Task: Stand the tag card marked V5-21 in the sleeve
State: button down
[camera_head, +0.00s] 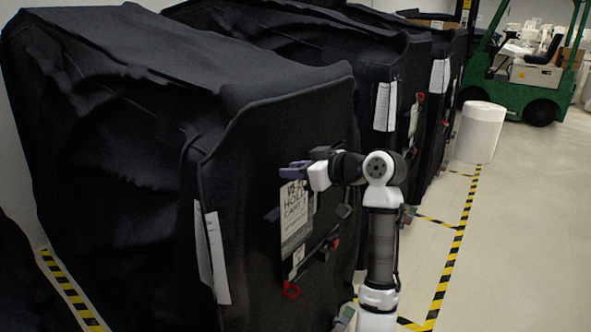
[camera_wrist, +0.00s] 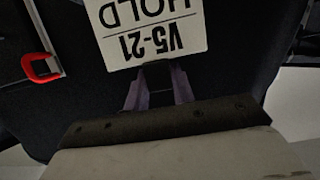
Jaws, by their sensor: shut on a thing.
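The white tag card with "V5-21" and "HOLD" in black (camera_head: 296,215) hangs upright in front of the nearest covered cart's dark end face. My gripper (camera_head: 293,171) is shut on its top edge from above. In the wrist view the card (camera_wrist: 150,30) appears upside down, with its top edge between my purple-grey fingers (camera_wrist: 158,78). The card's lower end is close to a dark, slanted fitting (camera_head: 318,250) on the cart face. This may be the sleeve, but its mouth is not clear and I cannot tell whether the card is inside it.
A red loop (camera_head: 291,291) hangs below the card; a red clip shows in the wrist view (camera_wrist: 42,68). A white sheet (camera_head: 212,250) hangs left on the cart (camera_head: 110,150). More covered carts stand behind. Open floor with striped tape (camera_head: 452,265) lies to the right.

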jog(key=shift+f, duration=0.25)
jog(key=shift+f+b, duration=0.65)
jog(key=shift+f, duration=0.2)
jog(key=c, duration=1.1)
grip_release()
jog(key=b+v, duration=0.2)
jog(key=v, duration=1.2)
